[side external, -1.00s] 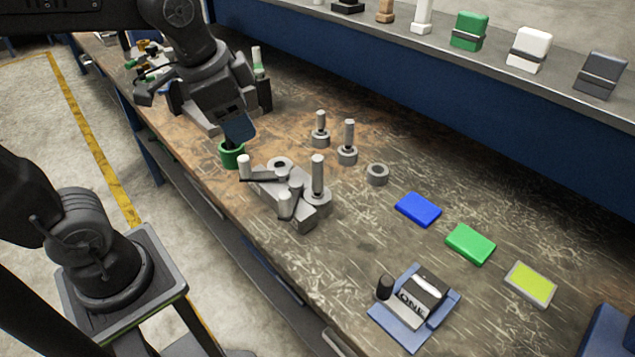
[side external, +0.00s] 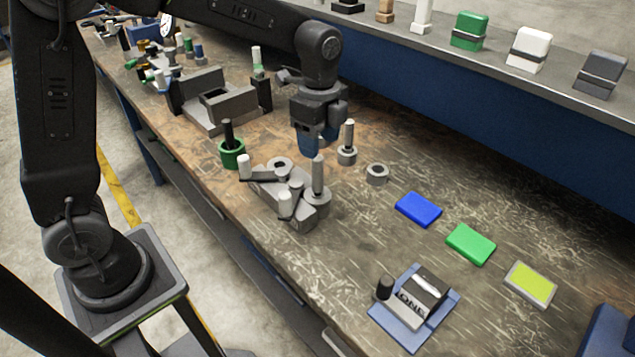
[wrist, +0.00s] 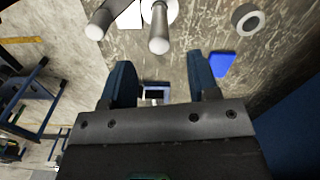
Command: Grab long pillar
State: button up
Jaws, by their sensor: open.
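Several grey pillars stand upright on the bench. The tallest-looking pillar (side external: 318,176) rises from a grey fixture (side external: 300,222) and probably shows in the wrist view (wrist: 158,36), just beyond the gap between my fingers. A slimmer pillar (side external: 349,136) on a round base stands just right of my gripper in the side view. My gripper (side external: 314,146) is above the bench behind the fixture, fingers pointing down. In the wrist view its blue fingers (wrist: 163,82) are spread with nothing between them. A third pillar is hidden behind my gripper.
A loose grey ring (side external: 377,174) lies to the right. Blue (side external: 418,209), green (side external: 470,244) and yellow (side external: 530,284) pads and a blue-based tray (side external: 440,330) lie toward the front. A green cup (side external: 231,158) is left of the fixture. Bench between ring and pads is clear.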

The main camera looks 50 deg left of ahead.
aim_at(317, 168)
jog(key=f, duration=0.7)
jog(key=shift+s+a+f, duration=0.1)
jog(key=shift+a+f, duration=0.15)
jog(key=shift+f, duration=0.05)
grip_shut()
jog(key=shift+r, duration=0.1)
